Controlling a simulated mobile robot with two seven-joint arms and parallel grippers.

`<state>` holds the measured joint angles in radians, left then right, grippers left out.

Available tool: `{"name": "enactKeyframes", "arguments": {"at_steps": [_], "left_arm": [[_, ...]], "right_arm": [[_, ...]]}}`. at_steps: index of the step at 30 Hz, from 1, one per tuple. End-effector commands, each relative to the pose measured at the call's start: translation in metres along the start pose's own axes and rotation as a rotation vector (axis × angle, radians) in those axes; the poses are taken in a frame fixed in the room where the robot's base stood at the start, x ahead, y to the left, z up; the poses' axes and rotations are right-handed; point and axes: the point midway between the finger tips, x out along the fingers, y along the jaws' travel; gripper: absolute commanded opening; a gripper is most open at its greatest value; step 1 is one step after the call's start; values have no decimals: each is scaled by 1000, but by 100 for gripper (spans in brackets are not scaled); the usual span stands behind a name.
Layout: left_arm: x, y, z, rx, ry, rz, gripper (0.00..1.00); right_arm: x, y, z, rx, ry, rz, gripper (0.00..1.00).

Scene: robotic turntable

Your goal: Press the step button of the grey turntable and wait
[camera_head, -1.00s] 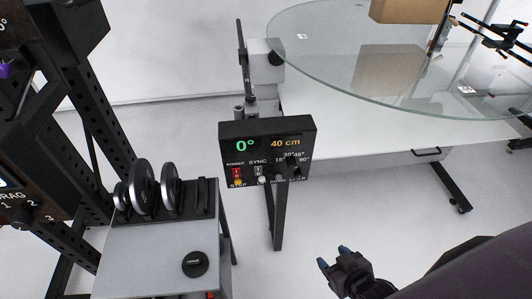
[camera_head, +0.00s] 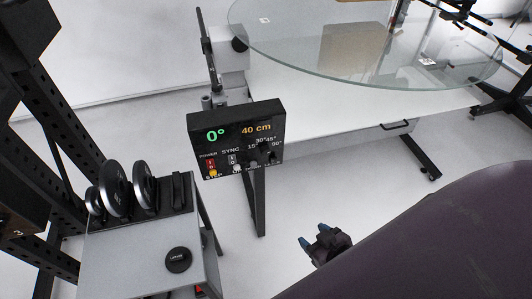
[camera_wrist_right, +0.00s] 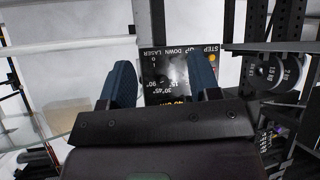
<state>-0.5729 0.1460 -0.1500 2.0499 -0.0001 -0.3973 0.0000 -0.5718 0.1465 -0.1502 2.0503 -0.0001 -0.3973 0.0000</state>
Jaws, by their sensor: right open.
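The black control box (camera_head: 237,142) stands at the near side of the turntable table and reads 0° and 40 cm. It has a red power switch, a sync switch, dark knobs and a yellow step button (camera_head: 213,173) at its lower left. The glass turntable disc (camera_head: 345,45) is at the top. My right gripper (camera_head: 316,238) is open and empty, below and to the right of the box, apart from it. In the right wrist view the control box (camera_wrist_right: 166,72) shows upside down between the open fingers. My left gripper is not in view.
A grey cabinet (camera_head: 135,262) with black discs (camera_head: 117,189) and a round black knob (camera_head: 178,259) stands at the left. A black perforated frame (camera_head: 45,130) rises at the far left. The floor between cabinet and box is free.

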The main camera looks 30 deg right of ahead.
Motion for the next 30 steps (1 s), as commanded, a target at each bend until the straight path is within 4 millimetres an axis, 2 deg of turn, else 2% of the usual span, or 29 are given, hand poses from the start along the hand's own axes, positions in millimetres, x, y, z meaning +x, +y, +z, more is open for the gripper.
{"name": "enactKeyframes", "arguments": {"at_steps": [2, 12, 30], "left_arm": [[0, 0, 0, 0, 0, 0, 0], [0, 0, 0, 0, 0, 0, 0], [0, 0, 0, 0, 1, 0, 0]], "right_arm": [[0, 0, 0, 0, 0, 0, 54], [0, 0, 0, 0, 0, 0, 1], [0, 0, 0, 0, -1, 0, 0]]}}
